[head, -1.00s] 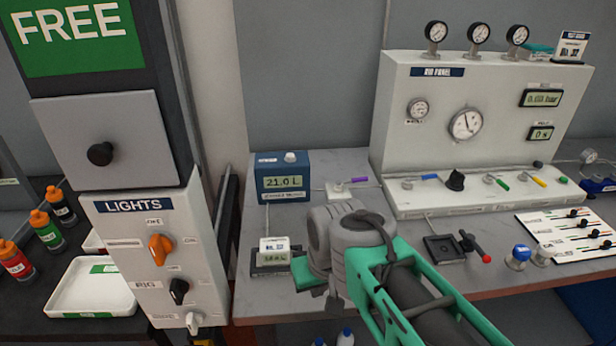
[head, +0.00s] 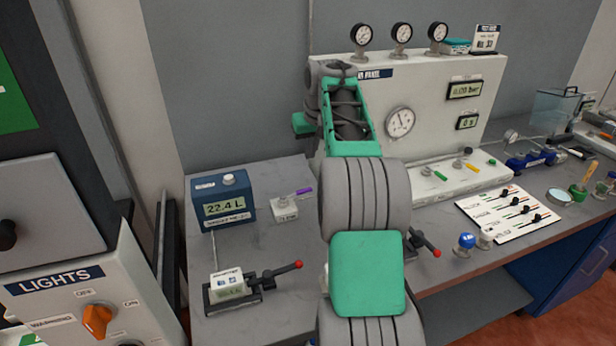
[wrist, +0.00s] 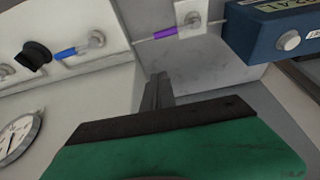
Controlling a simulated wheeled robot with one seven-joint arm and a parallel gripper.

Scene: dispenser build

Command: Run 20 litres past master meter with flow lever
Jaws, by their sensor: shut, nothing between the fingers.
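The blue meter box (head: 222,203) stands on the left of the bench, its display reading 22.4 L. Its edge also shows at the upper right in the wrist view (wrist: 262,38). Right of it, a purple-handled lever (head: 303,190) sits on a small white block (head: 285,211); it also shows in the wrist view (wrist: 166,32). I cannot read which lever is labelled flow. In the wrist view my gripper (wrist: 160,78) is shut and empty, apart from the purple lever. In the head view my arm hides the fingers.
A white box on a black base (head: 228,284) with a red-knobbed lever (head: 285,270) stands at the front left. The white panel (head: 455,125) carries gauges, displays and coloured valves. A blue-handled valve (wrist: 65,54) and black knob (wrist: 33,56) are near my gripper.

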